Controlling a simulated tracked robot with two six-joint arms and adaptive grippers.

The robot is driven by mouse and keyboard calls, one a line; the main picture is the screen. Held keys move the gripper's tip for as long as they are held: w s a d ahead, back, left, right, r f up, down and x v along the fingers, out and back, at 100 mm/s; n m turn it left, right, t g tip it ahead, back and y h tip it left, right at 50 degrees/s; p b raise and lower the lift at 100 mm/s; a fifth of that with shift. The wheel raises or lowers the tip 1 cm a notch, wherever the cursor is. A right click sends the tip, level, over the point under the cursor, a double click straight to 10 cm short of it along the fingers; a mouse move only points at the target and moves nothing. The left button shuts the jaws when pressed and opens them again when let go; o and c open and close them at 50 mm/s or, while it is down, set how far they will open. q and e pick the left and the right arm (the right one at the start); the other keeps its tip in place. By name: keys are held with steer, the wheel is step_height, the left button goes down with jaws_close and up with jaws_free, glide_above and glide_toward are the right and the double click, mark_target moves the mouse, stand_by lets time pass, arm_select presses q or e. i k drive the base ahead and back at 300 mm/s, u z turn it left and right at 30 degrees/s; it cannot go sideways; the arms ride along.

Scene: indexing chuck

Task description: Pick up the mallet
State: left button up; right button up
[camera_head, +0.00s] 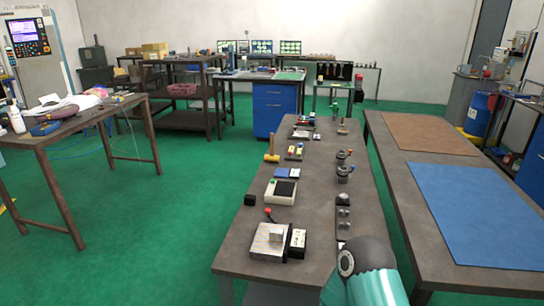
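A small yellow mallet (271,148) is near the left edge of the long dark workbench (238,238), towards its far half. Its handle appears to point up, with the wider head at the bottom. Nothing is holding it. A teal and dark grey link of my own arm rises at the bottom edge, over the near right corner of this bench. Neither of my grippers shows in this view.
The bench carries a metal block fixture (270,240), a white box with a dark top (281,191), blue pads (287,173) and several dark fittings along the right side. A second bench with a blue mat (478,212) stands at right.

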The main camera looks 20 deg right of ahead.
mark_target(271, 158)
steer(key=u, duration=1)
steer(key=i, duration=3.75)
steer(key=z, duration=2.55)
